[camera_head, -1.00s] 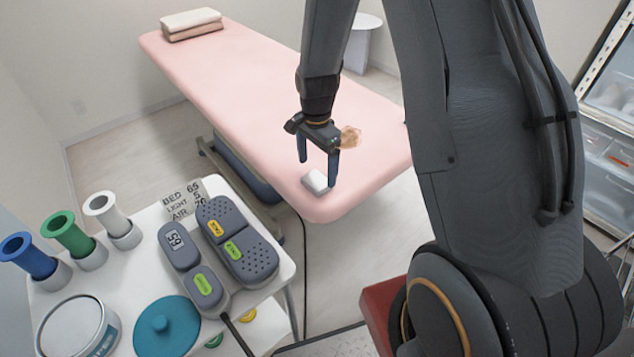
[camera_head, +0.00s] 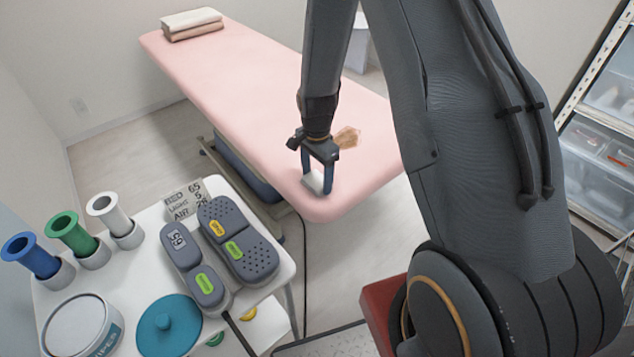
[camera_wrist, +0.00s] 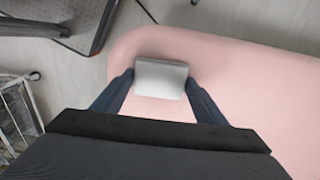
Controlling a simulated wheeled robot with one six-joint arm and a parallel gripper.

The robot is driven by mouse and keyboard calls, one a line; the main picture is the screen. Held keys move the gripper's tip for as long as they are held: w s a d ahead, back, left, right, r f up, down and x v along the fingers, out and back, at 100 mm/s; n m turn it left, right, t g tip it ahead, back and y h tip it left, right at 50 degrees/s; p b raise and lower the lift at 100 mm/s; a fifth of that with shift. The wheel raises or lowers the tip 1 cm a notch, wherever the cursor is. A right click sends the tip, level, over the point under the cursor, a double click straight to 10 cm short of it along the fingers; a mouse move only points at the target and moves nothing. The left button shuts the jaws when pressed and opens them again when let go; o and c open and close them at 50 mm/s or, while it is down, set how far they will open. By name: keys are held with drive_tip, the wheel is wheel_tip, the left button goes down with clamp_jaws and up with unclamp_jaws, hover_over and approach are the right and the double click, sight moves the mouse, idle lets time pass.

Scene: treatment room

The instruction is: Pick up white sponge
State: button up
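The white sponge (camera_head: 315,182) lies on the near end of the pink treatment bed (camera_head: 262,105). My gripper (camera_head: 317,186) is lowered over it, with one finger on each side. In the wrist view the sponge (camera_wrist: 161,78) sits between the two dark fingertips of my gripper (camera_wrist: 160,84). The fingers are spread about as wide as the sponge. The left fingertip is very close to the sponge's left edge, and a small gap seems to show at the right. I cannot tell for sure whether either finger touches it.
A tan object (camera_head: 346,137) lies on the bed behind my gripper. Folded towels (camera_head: 192,24) rest at the far end. The bed's middle is clear.

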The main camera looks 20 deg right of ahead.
sight(317, 179)
drive_tip(key=shift+r, duration=0.15)
wheel_tip(317, 179, up, 10)
drive_tip(key=shift+f+b, duration=0.15)
drive_tip(key=shift+b, duration=0.45)
drive_tip(key=o, duration=0.5)
drive_tip(key=c, duration=0.4)
drive_tip(key=shift+f, duration=0.1)
